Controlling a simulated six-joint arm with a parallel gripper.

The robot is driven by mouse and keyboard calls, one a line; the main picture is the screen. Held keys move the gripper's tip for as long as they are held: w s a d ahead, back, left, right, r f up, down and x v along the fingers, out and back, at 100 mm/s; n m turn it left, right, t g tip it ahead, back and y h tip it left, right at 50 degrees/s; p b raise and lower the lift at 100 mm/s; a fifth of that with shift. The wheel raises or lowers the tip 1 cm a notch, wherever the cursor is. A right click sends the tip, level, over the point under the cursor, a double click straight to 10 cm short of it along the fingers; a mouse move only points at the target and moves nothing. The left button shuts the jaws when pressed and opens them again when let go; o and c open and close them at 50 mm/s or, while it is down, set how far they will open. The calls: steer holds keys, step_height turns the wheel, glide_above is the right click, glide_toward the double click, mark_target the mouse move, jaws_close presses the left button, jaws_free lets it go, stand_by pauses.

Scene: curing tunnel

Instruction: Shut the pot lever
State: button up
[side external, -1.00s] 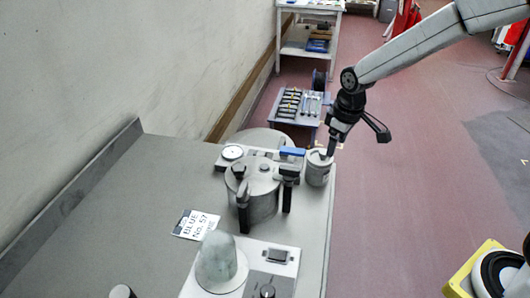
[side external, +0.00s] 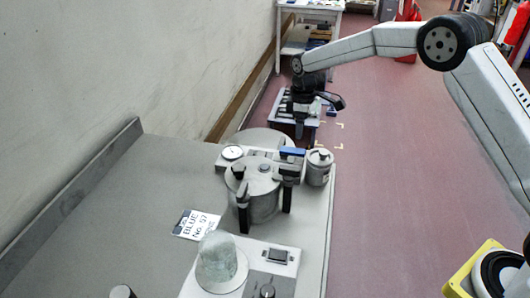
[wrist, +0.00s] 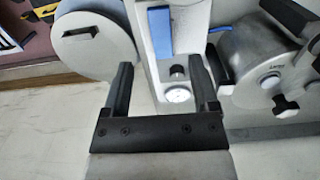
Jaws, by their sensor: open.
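The grey metal pot (side external: 262,206) stands on the bench with a flat lid and black clamp-like parts around it. In the wrist view the pot (wrist: 262,58) is at the right, partly cut off. A blue bar (side external: 292,152), possibly the lever, shows behind the pot; I cannot tell its exact position or whether it joins the pot. A blue bar also shows in the wrist view (wrist: 160,32), on a pale plate between my fingers. My gripper (side external: 299,134) is open and empty, above and beyond the blue bar. Its two black fingers also show in the wrist view (wrist: 164,82).
A grey canister (side external: 319,170) stands right of the pot. A white dial (side external: 232,152) and a round disc (side external: 257,137) are behind it. A label card (side external: 196,224) and a translucent dome (side external: 216,262) are nearer. The bench's left side is clear.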

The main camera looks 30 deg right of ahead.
mark_target(298, 151)
steer(key=shift+f, duration=0.15)
steer(key=shift+f, duration=3.8)
jaws_close()
